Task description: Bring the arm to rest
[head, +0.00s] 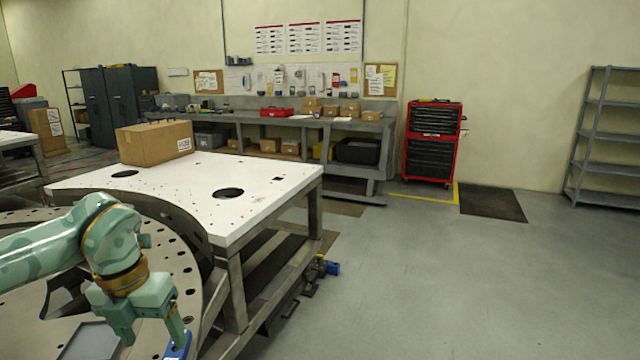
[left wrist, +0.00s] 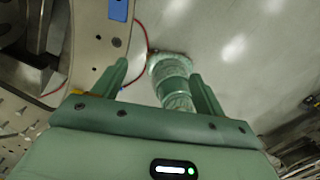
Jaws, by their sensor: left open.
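My left arm, green with bronze bands, comes in from the left in the head view. Its gripper (head: 150,335) points down over the round turret plate (head: 188,285), which has rows of holes. The left wrist view shows the gripper (left wrist: 160,72) with its two fingers apart and nothing held between them. A small blue piece (head: 179,346) shows by one fingertip in the head view; whether they touch I cannot tell. A blue piece (left wrist: 118,10) also lies on the plate in the left wrist view, clear of the fingers. My right gripper is not in view.
A white-topped table (head: 255,205) with a cardboard box (head: 150,145) stands beyond the plate. A grey tray (head: 92,340) lies near the gripper. A red tool cabinet (head: 432,143) and a shelf rack (head: 608,140) stand by the wall. The floor (head: 470,270) at right is clear.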

